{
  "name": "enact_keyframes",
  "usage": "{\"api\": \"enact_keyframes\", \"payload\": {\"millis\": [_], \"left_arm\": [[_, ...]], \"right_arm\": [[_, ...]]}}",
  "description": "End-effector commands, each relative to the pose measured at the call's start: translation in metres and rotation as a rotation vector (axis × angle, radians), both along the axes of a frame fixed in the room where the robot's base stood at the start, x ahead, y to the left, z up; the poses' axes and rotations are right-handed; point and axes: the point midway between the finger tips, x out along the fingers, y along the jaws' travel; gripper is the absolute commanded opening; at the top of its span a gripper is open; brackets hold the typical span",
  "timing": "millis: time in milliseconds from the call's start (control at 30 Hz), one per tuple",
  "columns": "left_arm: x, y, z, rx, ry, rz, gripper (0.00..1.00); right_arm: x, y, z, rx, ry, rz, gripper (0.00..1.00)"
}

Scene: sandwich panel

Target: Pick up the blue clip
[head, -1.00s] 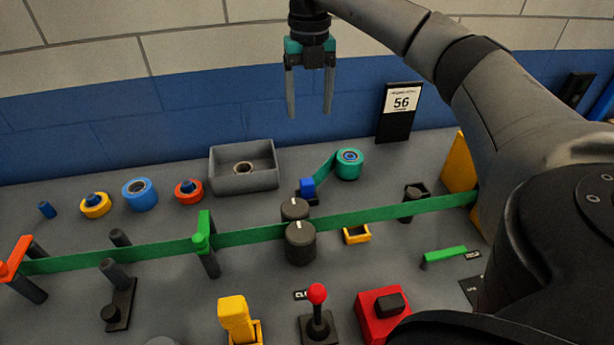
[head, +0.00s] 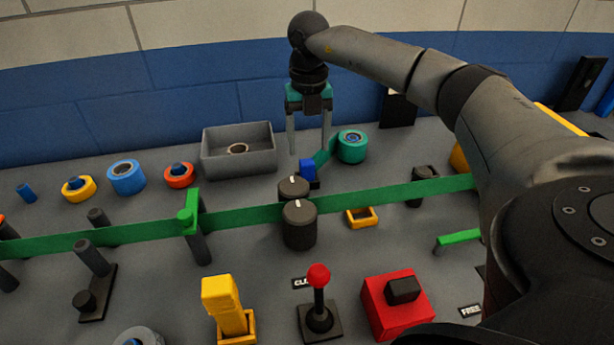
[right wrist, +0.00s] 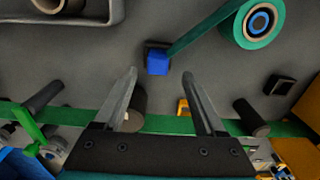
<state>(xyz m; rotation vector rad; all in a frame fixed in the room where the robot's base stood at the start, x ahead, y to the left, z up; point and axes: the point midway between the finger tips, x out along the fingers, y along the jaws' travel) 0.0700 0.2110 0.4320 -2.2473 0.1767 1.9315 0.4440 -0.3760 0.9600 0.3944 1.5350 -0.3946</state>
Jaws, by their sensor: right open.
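The blue clip (head: 307,168) is a small blue block on a dark base, at the end of the green tape that runs from the green tape roll (head: 352,146). It also shows in the right wrist view (right wrist: 158,62), just beyond and between my fingertips. My right gripper (head: 308,149) is open and empty, pointing down with its fingers above the blue clip. The right wrist view shows both fingers apart (right wrist: 160,74), with nothing between them. My left gripper is not in view.
A grey tray (head: 240,167) holding a ring stands left of the clip. Two dark knobs (head: 299,226) stand in front of it beside a long green band (head: 400,190). Tape rolls, a yellow block, a red-knobbed lever (head: 318,276) and a red box (head: 376,310) surround them.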

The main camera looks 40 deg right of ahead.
Motion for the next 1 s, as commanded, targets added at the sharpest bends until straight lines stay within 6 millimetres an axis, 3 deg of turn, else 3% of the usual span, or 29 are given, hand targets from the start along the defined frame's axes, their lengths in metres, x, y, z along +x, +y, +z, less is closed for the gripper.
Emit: {"api": "enact_keyframes", "payload": {"millis": [267, 500, 767, 1000], "left_arm": [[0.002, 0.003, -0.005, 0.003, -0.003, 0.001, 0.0], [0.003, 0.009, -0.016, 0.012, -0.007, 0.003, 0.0], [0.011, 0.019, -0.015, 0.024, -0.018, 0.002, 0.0], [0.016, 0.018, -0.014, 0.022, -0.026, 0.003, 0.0]], "right_arm": [[-0.002, 0.001, -0.018, -0.001, 0.003, 0.0, 0.72], [-0.004, 0.005, -0.054, -0.001, 0.003, -0.001, 0.72], [-0.003, 0.005, -0.058, 0.0, -0.001, -0.001, 0.72], [-0.003, 0.005, -0.058, 0.0, 0.0, 0.0, 0.48]]}}
